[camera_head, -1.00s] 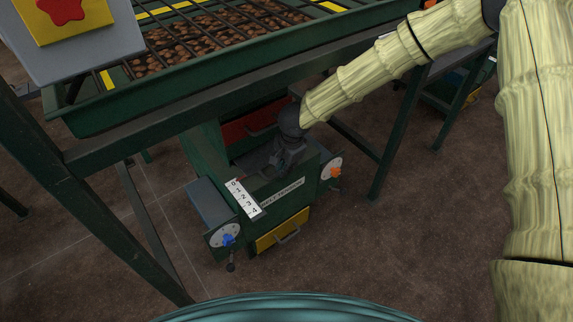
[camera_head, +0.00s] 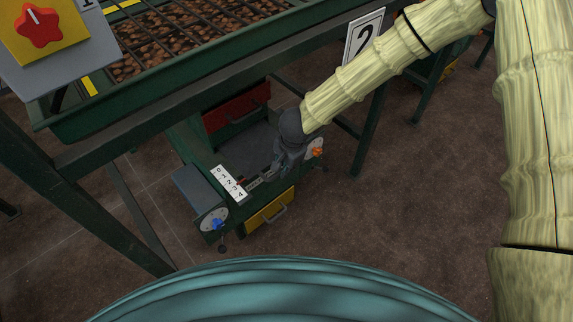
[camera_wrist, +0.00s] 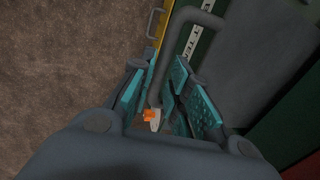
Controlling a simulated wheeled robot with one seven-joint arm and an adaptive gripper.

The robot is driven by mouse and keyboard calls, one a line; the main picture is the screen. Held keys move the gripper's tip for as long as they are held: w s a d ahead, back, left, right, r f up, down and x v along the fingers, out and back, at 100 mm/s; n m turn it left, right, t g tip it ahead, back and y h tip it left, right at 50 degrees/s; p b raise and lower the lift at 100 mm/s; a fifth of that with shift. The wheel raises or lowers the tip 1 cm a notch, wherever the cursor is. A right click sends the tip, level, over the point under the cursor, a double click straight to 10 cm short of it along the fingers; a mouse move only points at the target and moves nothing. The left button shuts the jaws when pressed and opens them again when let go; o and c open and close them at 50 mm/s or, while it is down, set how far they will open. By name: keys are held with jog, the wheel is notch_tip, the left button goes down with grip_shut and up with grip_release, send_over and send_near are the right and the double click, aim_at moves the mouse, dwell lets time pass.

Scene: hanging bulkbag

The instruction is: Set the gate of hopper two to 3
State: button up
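A green hopper box with a white 0-to-4 scale (camera_head: 229,184) stands low under the tray in the head view. The scale reads 0 at its far end and 4 at its near end. I cannot make out a pointer setting. A blue knob (camera_head: 217,224) is on its left dial and an orange knob (camera_head: 317,152) on its right dial. My gripper (camera_head: 284,166) is over the box's right part, beside the orange knob. In the wrist view my gripper (camera_wrist: 164,68) is open, with a grey bent bar (camera_wrist: 189,35) between its fingers; contact is unclear. The orange knob (camera_wrist: 150,115) shows beyond.
A number 2 plate (camera_head: 363,37) hangs on the beam at right. A red knob on a yellow panel (camera_head: 39,28) is at top left. A green tray of brown lumps (camera_head: 165,50) lies above. A yellow drawer (camera_head: 270,211) is below the scale. Green legs stand on both sides.

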jog(key=shift+o, duration=0.8)
jog(key=shift+r, duration=0.15)
notch_tip(320, 180, up, 12)
jog(key=s+d, duration=0.1)
jog(key=shift+s+d+f, duration=0.25)
jog(key=shift+s+d, duration=0.05)
jog(key=shift+d, duration=0.1)
